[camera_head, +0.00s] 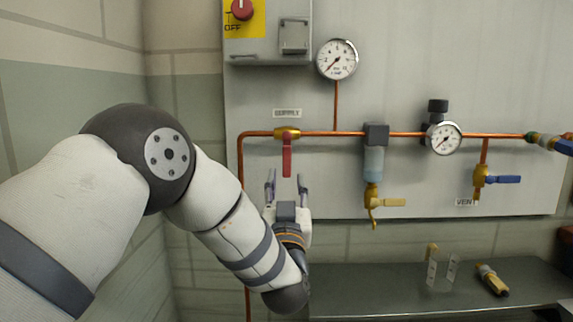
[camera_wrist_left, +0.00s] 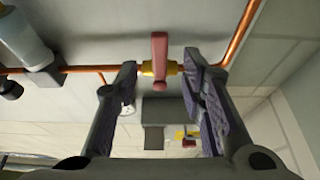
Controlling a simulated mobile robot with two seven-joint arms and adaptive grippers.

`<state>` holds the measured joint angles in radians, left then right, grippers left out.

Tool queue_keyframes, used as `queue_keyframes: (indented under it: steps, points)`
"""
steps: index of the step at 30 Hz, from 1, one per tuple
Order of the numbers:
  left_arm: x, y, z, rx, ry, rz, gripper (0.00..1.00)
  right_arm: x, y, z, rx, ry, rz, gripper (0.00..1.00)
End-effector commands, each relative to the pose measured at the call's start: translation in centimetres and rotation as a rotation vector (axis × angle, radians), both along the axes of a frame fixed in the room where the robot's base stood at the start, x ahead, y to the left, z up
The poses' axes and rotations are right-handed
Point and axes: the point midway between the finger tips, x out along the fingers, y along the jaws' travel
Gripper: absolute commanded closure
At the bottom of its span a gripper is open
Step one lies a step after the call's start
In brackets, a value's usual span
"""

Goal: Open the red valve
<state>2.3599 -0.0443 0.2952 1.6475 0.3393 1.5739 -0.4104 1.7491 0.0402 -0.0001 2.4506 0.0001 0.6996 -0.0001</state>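The red valve handle (camera_head: 287,160) hangs straight down, across the horizontal copper pipe, from a brass valve body (camera_head: 287,134) under the "SUPPLY" label. My left gripper (camera_head: 286,186) is open just below and in front of the handle, its fingers pointing up on either side of it. In the left wrist view the red handle (camera_wrist_left: 160,58) stands between the two open fingers (camera_wrist_left: 160,105), with nothing gripped. I cannot tell whether a finger touches it. My right gripper does not show in either view.
Pressure gauges (camera_head: 337,59) (camera_head: 444,138), a filter bowl (camera_head: 374,163) and a blue-handled vent valve (camera_head: 500,179) sit on the panel. A red knob (camera_head: 242,9) is at the upper left. A metal bench (camera_head: 400,292) below holds a brass fitting (camera_head: 492,280) and small clear pieces.

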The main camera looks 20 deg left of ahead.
Motion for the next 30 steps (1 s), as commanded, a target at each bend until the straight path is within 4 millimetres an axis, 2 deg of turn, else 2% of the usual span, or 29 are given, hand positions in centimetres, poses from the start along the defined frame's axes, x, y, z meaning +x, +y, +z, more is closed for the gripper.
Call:
queue_keyframes:
  steps: [3, 9, 19, 24, 30]
  points:
    - [2.7, 0.8, 0.6, -0.002, 0.004, 0.002, 0.63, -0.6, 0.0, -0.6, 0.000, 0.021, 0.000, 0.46]
    - [5.5, 1.6, 1.9, -0.001, 0.005, 0.000, 0.63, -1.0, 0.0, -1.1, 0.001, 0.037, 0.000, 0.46]
    - [6.0, 1.7, 2.5, 0.000, 0.002, -0.001, 0.63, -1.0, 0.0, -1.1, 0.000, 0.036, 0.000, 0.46]
    - [6.0, 1.7, 2.5, 0.000, 0.003, -0.001, 1.00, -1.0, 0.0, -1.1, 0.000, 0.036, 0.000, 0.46]
    - [6.0, 1.7, 2.5, 0.000, 0.003, -0.001, 1.00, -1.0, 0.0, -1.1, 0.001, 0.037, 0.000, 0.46]
